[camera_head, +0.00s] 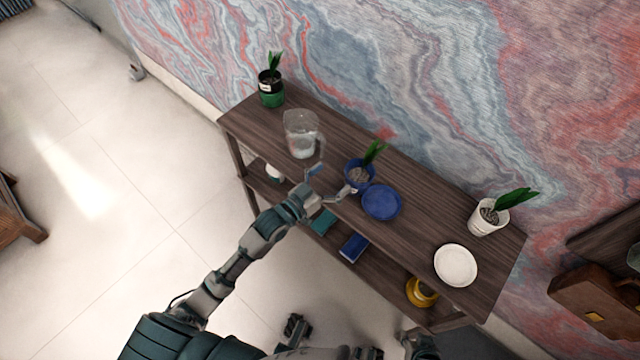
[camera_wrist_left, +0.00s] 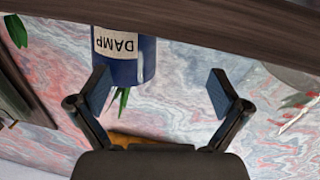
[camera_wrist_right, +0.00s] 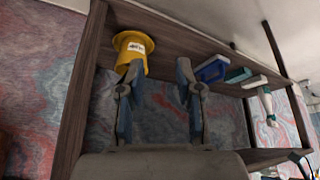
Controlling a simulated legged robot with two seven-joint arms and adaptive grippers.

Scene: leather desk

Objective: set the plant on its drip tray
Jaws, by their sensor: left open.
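The plant stands in a dark blue pot (camera_head: 357,172) on the shelf top, green leaves up. Its pot shows upside down in the left wrist view (camera_wrist_left: 140,62), with a "DAMP" label. A blue drip tray (camera_head: 381,203) lies empty right beside the pot, on its right. My left gripper (camera_head: 331,183) is open at the shelf's front edge, just left of the pot. In the left wrist view the pot appears beyond the spread fingers, nearer the left finger; contact cannot be told. My right gripper (camera_wrist_right: 158,78) is open and empty, low near the lower shelf.
A glass pitcher (camera_head: 300,136) stands left of the blue pot, and a green pot (camera_head: 271,97) farther left. A white pot (camera_head: 487,218) and white plate (camera_head: 456,265) are at the right. A yellow pot (camera_wrist_right: 130,58) and blue box (camera_head: 353,247) are on the lower shelf.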

